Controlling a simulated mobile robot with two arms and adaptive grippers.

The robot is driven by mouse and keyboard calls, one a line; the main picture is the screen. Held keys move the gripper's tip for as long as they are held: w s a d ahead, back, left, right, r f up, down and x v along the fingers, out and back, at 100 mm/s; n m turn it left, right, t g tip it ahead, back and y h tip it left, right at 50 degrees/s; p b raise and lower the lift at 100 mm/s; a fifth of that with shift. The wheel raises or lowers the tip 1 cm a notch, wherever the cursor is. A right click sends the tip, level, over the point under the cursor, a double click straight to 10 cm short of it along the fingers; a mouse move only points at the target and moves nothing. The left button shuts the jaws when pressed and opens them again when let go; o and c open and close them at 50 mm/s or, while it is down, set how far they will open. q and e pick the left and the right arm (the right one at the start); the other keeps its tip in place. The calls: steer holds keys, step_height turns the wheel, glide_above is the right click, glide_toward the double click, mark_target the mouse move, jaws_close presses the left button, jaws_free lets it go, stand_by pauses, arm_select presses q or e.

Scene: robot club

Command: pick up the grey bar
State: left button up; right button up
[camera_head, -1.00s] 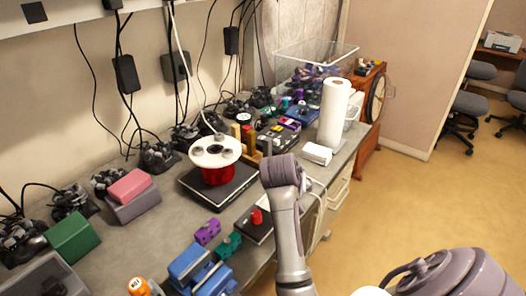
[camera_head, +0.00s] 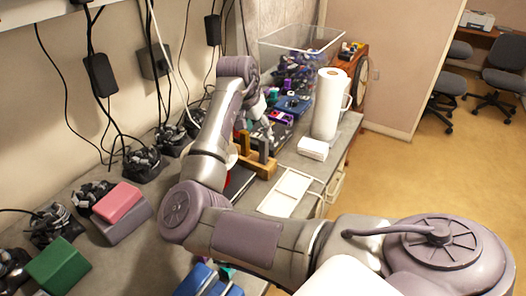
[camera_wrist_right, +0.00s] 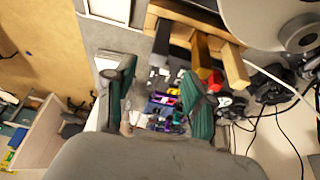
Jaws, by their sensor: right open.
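The grey bar (camera_head: 263,147) stands upright in a wooden rack (camera_head: 259,167) on the workbench, beside a yellow bar (camera_head: 244,143). In the right wrist view the grey bar (camera_wrist_right: 161,41) is at the top, beside the yellow bar (camera_wrist_right: 200,52) and below the wooden rack (camera_wrist_right: 188,12). My right gripper (camera_wrist_right: 160,92) is open and empty, with its two green-padded fingers spread. The grey bar lies beyond the gap between the fingertips; I see no contact. In the head view my right arm hides most of the gripper. My left gripper is out of view.
A paper towel roll (camera_head: 330,104) and a small white box (camera_head: 313,148) stand right of the rack. A clear bin (camera_head: 300,45) is at the back. Pink (camera_head: 118,204) and green (camera_head: 58,265) boxes sit at the left. A white spool (camera_wrist_right: 285,22) is close to the rack.

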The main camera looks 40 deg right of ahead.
mark_target(263, 139)
steer(key=x, duration=0.2)
steer(key=shift+w+d+f, duration=0.1)
steer(key=shift+d+f, duration=0.1)
steer(key=shift+f, duration=0.15)
steer(key=shift+f+p, duration=0.25)
steer(key=shift+p, duration=0.15)
steer(key=p+x, duration=0.1)
steer(key=x, duration=0.2)
steer(key=shift+d+f, duration=0.2)
steer(key=shift+f, duration=0.1)
steer(key=shift+d+f+p, duration=0.2)
steer(key=shift+f+p, duration=0.1)
steer(key=shift+f, duration=0.3)
steer(key=c, duration=1)
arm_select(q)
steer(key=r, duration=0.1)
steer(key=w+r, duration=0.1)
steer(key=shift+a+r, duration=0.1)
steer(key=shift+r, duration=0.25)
arm_select(e)
jaws_close()
steer(key=shift+r, duration=0.15)
